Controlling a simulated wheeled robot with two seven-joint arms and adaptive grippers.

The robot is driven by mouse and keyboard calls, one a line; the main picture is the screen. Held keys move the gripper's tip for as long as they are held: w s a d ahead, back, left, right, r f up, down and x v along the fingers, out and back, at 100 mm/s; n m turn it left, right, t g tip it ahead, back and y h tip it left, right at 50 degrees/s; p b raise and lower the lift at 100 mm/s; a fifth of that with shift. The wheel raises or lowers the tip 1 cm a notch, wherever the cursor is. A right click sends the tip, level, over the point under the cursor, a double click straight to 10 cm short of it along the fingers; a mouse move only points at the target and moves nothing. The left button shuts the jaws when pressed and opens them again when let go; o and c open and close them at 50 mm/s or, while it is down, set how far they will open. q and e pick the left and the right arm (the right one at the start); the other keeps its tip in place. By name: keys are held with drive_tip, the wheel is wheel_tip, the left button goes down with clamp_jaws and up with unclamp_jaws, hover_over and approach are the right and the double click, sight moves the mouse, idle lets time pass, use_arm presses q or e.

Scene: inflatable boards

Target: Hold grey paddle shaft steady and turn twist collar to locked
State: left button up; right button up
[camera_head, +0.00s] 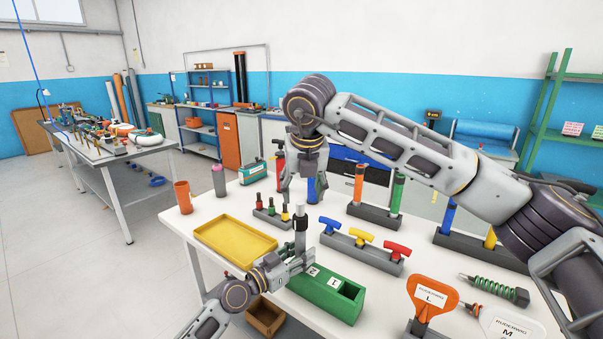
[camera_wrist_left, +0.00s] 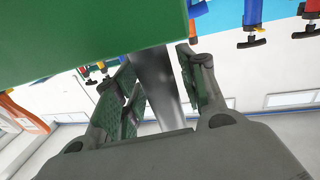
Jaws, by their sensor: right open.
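The grey paddle shaft (camera_head: 301,242) stands upright at the left end of a green block, with a black twist collar (camera_head: 300,223) and a pale tube above it. My right gripper (camera_head: 301,190) is open, pointing down, just above the top of the shaft. I cannot read the collar's position.
The green block (camera_head: 335,290) carries white labels. A yellow tray (camera_head: 235,242) lies to the left. A rack with blue, yellow and red T-handles (camera_head: 362,250) stands right.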

use_arm(q)
drive_tip(key=shift+o, duration=0.4)
drive_tip(key=shift+a, duration=0.1)
drive_tip(key=v, duration=1.2)
idle(0.5)
idle(0.4)
